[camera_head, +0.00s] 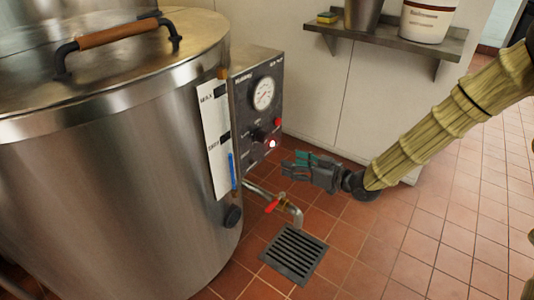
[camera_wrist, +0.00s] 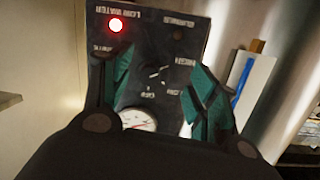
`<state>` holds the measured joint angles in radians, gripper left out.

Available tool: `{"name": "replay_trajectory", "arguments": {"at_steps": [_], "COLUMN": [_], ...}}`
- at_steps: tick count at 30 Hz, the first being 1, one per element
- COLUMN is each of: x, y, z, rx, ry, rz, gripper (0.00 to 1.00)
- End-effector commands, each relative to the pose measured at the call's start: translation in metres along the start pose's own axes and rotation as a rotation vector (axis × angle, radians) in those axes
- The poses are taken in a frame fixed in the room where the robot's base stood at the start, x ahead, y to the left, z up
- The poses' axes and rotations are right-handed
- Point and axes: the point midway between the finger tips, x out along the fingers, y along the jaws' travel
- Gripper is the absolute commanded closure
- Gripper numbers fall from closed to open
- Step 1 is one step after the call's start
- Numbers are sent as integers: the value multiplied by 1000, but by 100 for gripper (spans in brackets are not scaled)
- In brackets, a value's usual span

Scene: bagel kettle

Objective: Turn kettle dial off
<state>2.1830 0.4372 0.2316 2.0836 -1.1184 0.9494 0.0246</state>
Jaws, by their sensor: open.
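The large steel kettle (camera_head: 100,190) stands at the left with a dark control panel (camera_head: 242,112) on its right side. A black dial (camera_head: 259,135) sits on the panel below the round gauge. In the wrist view, the panel appears upside down, with the dial (camera_wrist: 155,77) between my fingers. My gripper (camera_head: 286,163) is open and empty, in front of the panel and apart from it in the head view. The wrist view shows both teal fingers of my gripper (camera_wrist: 158,62) spread either side of the dial. The dial's exact pointer position is too blurred to tell.
A lit red lamp (camera_head: 271,143) is beside the dial. The white gauge (camera_head: 263,93) is above it. A drain pipe with a red valve handle (camera_head: 272,206) is below, over a floor grate (camera_head: 295,255). A wall shelf (camera_head: 390,43) holds containers. The floor at right is clear.

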Motion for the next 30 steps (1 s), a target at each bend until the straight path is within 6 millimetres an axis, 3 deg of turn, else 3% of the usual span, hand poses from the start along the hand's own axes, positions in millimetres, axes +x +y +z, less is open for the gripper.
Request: {"name": "replay_trajectory", "arguments": {"at_steps": [6,17,30], "x": [8,14,77], "y": [16,19,12], "z": [-20,-41,-49], "rx": [-124,-194,-194], "ry": [122,181,180], "rz": [-63,-101,-100], "gripper": [40,40,40]}}
